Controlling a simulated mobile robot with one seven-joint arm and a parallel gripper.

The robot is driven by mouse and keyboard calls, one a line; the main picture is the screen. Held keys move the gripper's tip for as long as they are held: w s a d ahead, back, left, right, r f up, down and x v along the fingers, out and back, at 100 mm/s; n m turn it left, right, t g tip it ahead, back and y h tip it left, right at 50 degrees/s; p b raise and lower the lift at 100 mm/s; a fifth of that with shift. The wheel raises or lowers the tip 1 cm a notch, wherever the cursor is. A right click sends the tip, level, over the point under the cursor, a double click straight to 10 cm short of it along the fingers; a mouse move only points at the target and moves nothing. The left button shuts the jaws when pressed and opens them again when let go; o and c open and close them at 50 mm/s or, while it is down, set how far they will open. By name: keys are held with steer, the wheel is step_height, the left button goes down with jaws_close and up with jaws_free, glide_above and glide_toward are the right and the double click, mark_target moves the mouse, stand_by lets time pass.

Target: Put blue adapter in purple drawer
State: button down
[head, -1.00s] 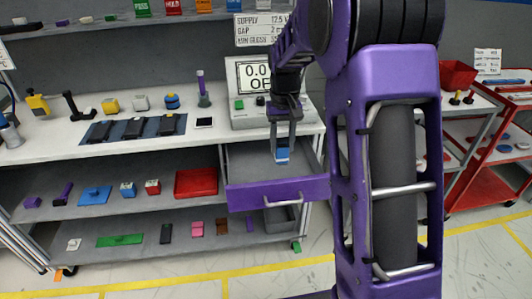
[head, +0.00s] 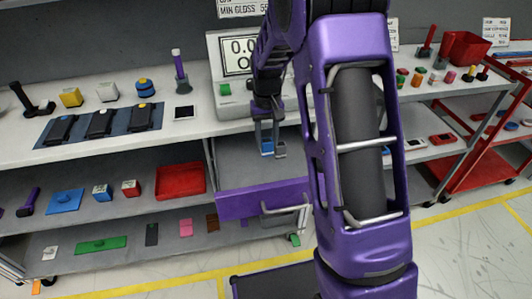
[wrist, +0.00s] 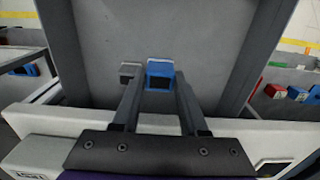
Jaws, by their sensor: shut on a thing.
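The blue adapter (head: 267,149) is a small blue block at the fingertips of my gripper (head: 272,148). In the wrist view the blue adapter (wrist: 160,73) sits between the ends of the two fingers, close to the right one, with a small grey block beside it on the left. My gripper (wrist: 155,78) is shut on the adapter. The purple drawer (head: 238,204) is pulled open below the workbench top, with its purple front and silver handle showing.
The white bench top (head: 200,118) holds a display unit (head: 238,55) behind the drawer and a blue mat (head: 60,138) at left. A red tray (head: 180,181) sits on the shelf left of the drawer. My arm hides much of the right side.

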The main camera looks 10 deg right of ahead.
mark_target(267, 151)
steer(key=shift+f+b, duration=0.3)
steer(key=shift+f, duration=2.05)
steer(key=shift+f, duration=0.15)
steer(key=shift+c, duration=2.2)
jaws_free()
step_height(267, 151, up, 12)
steer(key=shift+r+p, duration=0.2)
steer(key=shift+p, duration=0.75)
steer(key=shift+w, duration=0.1)
